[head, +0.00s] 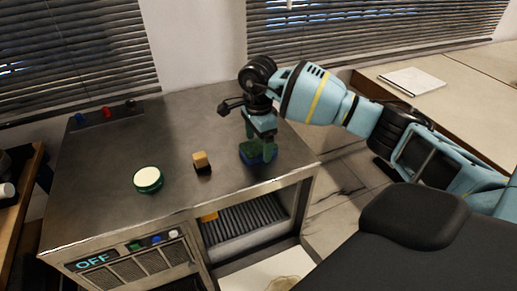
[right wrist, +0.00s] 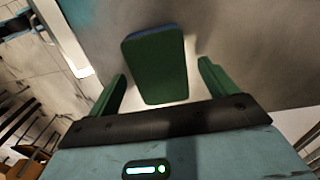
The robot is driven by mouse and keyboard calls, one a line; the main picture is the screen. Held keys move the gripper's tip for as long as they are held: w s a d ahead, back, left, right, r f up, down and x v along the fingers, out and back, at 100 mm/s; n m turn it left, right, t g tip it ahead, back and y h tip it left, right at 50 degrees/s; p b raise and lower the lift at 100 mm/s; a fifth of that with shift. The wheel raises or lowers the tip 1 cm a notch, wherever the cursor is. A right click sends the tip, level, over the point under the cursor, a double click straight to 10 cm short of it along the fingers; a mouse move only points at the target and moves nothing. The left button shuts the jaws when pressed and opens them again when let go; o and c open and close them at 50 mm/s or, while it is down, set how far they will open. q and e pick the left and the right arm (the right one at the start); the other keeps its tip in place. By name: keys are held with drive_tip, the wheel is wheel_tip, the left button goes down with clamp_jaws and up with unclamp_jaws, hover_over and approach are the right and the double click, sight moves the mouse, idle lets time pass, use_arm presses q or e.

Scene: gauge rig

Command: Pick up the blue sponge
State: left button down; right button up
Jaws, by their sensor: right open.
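The blue sponge (head: 251,160) lies on the metal bench top near its right side. In the right wrist view the sponge (right wrist: 157,66) shows a dark green face and a thin blue edge. My right gripper (head: 257,151) reaches down over the sponge from above. In the right wrist view my right gripper (right wrist: 162,70) is open, with one green finger on each side of the sponge and a visible gap to each. In the head view the gripper partly hides the sponge. My left gripper is not in view.
A round green container with a pale top (head: 148,179) is further left. The metal bench (head: 110,158) has an open bay with rollers (head: 246,222) below its front edge. The left bench top is mostly clear.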

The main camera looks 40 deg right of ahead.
sight(257, 148)
drive_tip(key=shift+f, duration=0.1)
drive_tip(key=c, duration=1.1)
drive_tip(key=shift+o, duration=0.2)
drive_tip(key=shift+r, duration=0.95)
drive_tip(key=shift+s+a+r, duration=0.15)
drive_tip(key=shift+a+r, duration=0.1)
drive_tip(key=shift+r, duration=0.2)
drive_tip(key=shift+s+a+r, duration=0.1)
drive_tip(key=shift+a+r, duration=0.1)
drive_tip(key=shift+r, duration=0.2)
drive_tip(key=s+a+r+b, duration=0.1)
drive_tip(key=s+a, duration=0.7)
drive_tip(key=a, duration=0.4)
drive_tip(key=shift+s+r, duration=0.2)
drive_tip(key=shift+s, duration=0.15)
drive_tip(key=shift+a, duration=0.1)
drive_tip(key=o, duration=0.3)
drive_tip(key=shift+c, duration=1.3)
